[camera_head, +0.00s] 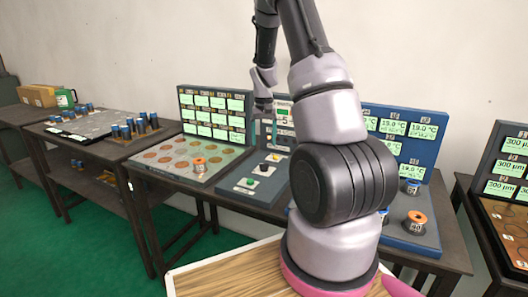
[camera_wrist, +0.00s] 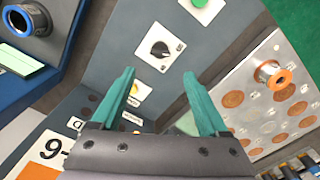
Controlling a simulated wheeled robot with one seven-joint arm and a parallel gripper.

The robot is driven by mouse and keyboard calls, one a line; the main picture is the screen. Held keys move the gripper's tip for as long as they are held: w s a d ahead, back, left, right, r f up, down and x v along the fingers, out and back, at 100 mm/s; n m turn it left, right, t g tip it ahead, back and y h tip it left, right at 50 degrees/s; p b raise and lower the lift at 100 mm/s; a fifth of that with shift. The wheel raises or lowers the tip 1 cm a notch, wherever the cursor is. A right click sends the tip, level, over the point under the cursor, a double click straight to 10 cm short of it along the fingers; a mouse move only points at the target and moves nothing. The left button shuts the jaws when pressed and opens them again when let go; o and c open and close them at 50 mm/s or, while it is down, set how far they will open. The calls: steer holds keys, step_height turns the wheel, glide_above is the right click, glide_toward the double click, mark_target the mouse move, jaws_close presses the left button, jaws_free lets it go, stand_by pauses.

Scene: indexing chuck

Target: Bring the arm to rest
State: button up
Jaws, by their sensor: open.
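My arm (camera_head: 335,110) rises in front of the bench in the head view and bends down at the top. My gripper (camera_head: 263,106) hangs in front of the middle console, whose panel is partly hidden behind it. In the wrist view my gripper (camera_wrist: 158,78) has its two green fingers spread apart with nothing between them. Beyond the fingers is the grey-blue control panel with a black rotary knob (camera_wrist: 160,50) and a green button (camera_wrist: 199,3). The fingers appear apart from these controls.
A board with copper discs (camera_head: 190,160) and one orange-ringed part (camera_head: 199,166) lies left of the middle console. A blue panel (camera_head: 415,232) with ringed parts stands right. Another bench (camera_head: 95,125) is at left, a further console (camera_head: 508,170) at far right. Green floor lies left.

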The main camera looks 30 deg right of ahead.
steer(key=shift+r, duration=0.75)
steer(key=s+a+r+t, duration=0.1)
steer(key=s+a+r, duration=0.2)
steer(key=r, duration=0.3)
steer(key=s+a+r+t+y, duration=0.1)
steer(key=s+a+r, duration=0.2)
steer(key=r, duration=0.4)
steer(key=s+a+r+t, duration=0.1)
steer(key=s+a+r, duration=0.25)
steer(key=r, duration=0.25)
steer(key=s+a+r+t, duration=0.2)
steer(key=s+a+r, duration=0.1)
steer(key=s, duration=0.6)
steer(key=s+a+r+t+y, duration=0.1)
steer(key=s+a+r+t, duration=0.1)
steer(key=s, duration=0.6)
step_height(320, 180, up, 2)
steer(key=shift+s+a+r, duration=0.25)
steer(key=shift+s+a, duration=0.1)
steer(key=shift+a, duration=0.2)
